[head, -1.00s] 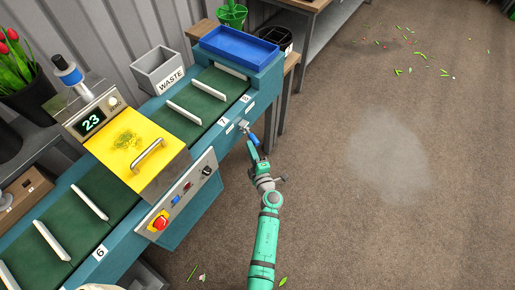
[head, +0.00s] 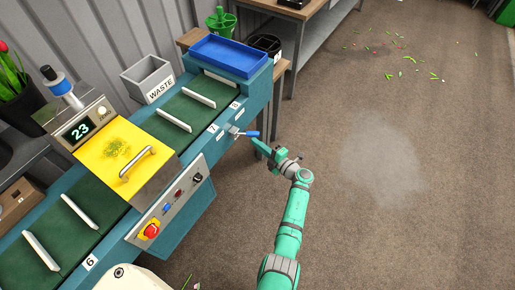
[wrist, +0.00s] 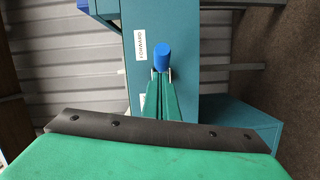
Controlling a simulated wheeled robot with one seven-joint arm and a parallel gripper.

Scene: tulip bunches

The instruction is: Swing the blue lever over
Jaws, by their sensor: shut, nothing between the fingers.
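The blue lever (head: 250,134) sticks out to the right from its metal pivot on the side of the teal conveyor (head: 262,82), below the numbers 7 and 8. In the wrist view the end of its blue handle (wrist: 161,57) shows just beyond my fingertips. My green gripper (head: 256,143) is shut and empty, with its tips right beside the lever handle. In the wrist view the closed fingers (wrist: 160,82) overlap the lever's base, and I cannot tell whether they touch the handle.
A "FORWARD" label (wrist: 142,46) is beside the lever; another label is partly hidden by my fingers. A control panel with a red emergency button (head: 151,231) lies to the left. A blue tray (head: 229,56) sits at the conveyor's end. The floor to the right is open.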

